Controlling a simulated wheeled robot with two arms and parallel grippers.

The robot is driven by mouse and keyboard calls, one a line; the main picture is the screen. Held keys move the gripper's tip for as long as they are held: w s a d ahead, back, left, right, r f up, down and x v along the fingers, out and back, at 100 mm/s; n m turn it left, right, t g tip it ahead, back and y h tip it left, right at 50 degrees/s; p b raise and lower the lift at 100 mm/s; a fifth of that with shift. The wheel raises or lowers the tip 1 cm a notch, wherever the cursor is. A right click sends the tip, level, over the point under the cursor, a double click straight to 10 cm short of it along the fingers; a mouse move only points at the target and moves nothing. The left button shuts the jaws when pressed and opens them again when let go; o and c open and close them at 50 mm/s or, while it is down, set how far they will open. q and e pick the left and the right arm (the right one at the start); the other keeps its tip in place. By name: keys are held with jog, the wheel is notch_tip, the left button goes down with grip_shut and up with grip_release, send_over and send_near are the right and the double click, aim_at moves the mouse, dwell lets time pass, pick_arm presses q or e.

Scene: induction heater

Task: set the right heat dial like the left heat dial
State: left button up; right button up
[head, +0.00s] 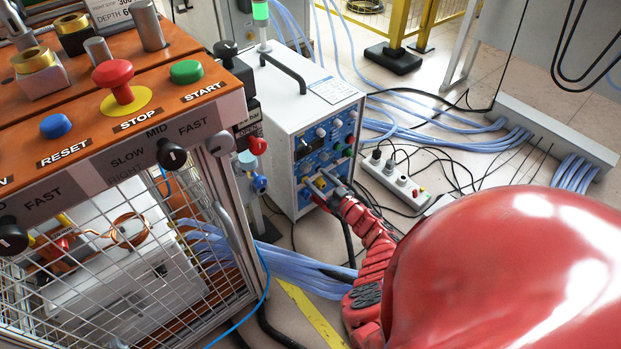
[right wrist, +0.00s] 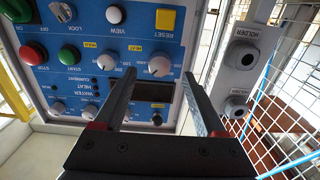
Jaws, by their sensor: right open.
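The heater's blue panel (head: 325,150) is on the front of a white box. In the right wrist view the panel (right wrist: 75,80) appears upside down. A large white dial (right wrist: 160,66) with a printed scale shows between my right fingertips, and another white dial (right wrist: 108,60) with a scale is to its picture left. My right gripper (right wrist: 160,76) is open; contact is unclear. In the head view it (head: 330,186) is at the panel's lower part. My left gripper is out of view.
A yellow RESET button (right wrist: 166,19) and green and red buttons are on the panel near my gripper. Two grey holders (right wrist: 242,55) stand beside it. A caged workbench (head: 120,130) is at left. A power strip (head: 393,180) and pale blue hoses lie on the floor.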

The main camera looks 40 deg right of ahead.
aim_at(308, 171)
jog(key=w+b, duration=0.1)
jog(key=w, duration=0.1)
jog(key=shift+w+f, duration=0.15)
jog(key=shift+w, duration=0.25)
jog(key=shift+w+a+r, duration=0.15)
jog(key=shift+w+r, duration=0.05)
jog(key=shift+w, duration=0.45)
grip_shut()
